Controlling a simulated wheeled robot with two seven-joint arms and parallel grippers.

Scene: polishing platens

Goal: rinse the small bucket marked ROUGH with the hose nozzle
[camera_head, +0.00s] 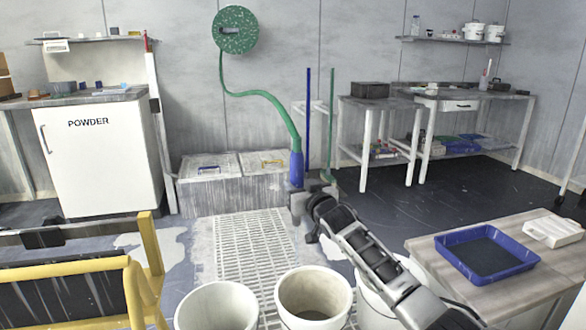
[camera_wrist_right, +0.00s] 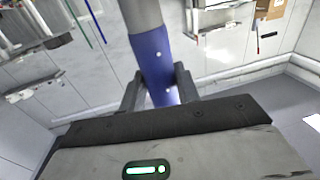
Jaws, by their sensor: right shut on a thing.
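The hose nozzle (camera_head: 297,169) is a blue sleeve on the end of the green hose (camera_head: 265,95), which runs down from a green wall reel (camera_head: 235,30). My right gripper (camera_head: 299,188) is shut on the nozzle, above the floor grate. The right wrist view also shows the blue nozzle (camera_wrist_right: 151,58) between the two fingers of the gripper (camera_wrist_right: 158,92). Pale open buckets stand at the bottom edge: a left one (camera_head: 216,306), a middle one (camera_head: 313,291) and a third (camera_head: 372,310) partly behind my right arm. I can read no ROUGH mark on them. My left gripper is out of view.
A floor grate (camera_head: 247,255) lies between the buckets and two lidded bins (camera_head: 206,190) at the wall. A yellow frame (camera_head: 148,245) stands at left. A bench with a blue tray (camera_head: 487,278) is at right. Smaller white buckets (camera_head: 473,32) sit on a high shelf.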

